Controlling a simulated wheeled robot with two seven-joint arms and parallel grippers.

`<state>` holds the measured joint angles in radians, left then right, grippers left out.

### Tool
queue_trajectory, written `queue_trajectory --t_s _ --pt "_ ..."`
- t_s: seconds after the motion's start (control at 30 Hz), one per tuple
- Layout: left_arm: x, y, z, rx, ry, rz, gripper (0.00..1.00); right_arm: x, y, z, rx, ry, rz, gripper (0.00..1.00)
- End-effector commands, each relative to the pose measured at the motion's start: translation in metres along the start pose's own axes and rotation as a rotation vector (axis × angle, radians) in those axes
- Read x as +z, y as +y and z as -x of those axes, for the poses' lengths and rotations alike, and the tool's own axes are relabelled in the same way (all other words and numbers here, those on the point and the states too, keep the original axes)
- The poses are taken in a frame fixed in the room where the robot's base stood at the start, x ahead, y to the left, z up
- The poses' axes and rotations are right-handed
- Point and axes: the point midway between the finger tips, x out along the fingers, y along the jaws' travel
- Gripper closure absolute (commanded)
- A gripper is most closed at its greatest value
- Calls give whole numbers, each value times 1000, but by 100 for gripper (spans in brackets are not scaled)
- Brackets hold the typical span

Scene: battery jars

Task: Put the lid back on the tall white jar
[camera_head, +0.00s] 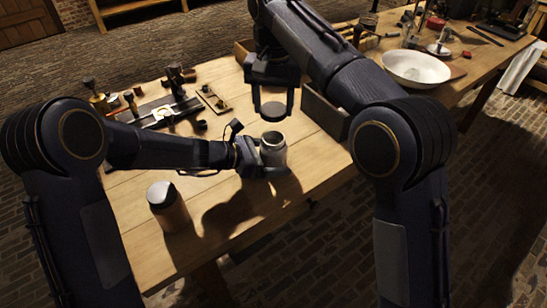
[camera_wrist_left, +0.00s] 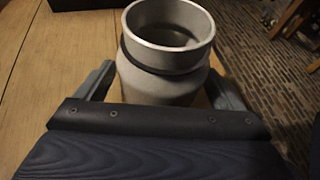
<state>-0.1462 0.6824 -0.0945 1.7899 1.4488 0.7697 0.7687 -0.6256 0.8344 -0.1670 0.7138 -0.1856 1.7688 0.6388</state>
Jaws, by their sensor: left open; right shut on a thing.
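The white jar (camera_head: 272,153) stands upright and open on the table, with its mouth uncovered. In the left wrist view the jar (camera_wrist_left: 165,85) shows a wide round mouth with a dark ring around its neck. My left gripper (camera_head: 258,158) is low beside the jar, its open fingers on either side of it; contact cannot be told. My right gripper (camera_head: 273,98) comes down from above and is shut on the round dark lid (camera_head: 273,111). The lid hangs above the jar's mouth and apart from it.
A second, closed jar (camera_head: 167,206) stands at the table's front left. Tools and small parts (camera_head: 165,112) lie at the back left. A dark box panel (camera_head: 322,112) is just right of the lid. A white bowl (camera_head: 416,69) sits farther right.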

Motion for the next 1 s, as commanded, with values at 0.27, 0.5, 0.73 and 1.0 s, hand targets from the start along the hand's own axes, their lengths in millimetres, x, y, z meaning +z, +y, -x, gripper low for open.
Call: queue_trajectory --t_s 0.27,0.5,0.73,1.0 --pt "0 0 -2 0 0 0 12 0 0 0 0 0 0 67" --pt "0 0 -2 0 0 0 36 0 0 0 0 0 0 67" --pt "0 0 -2 0 0 0 67 0 0 0 0 0 0 67" --pt "0 0 -2 1 0 0 78 0 0 -14 2 -2 1 67"
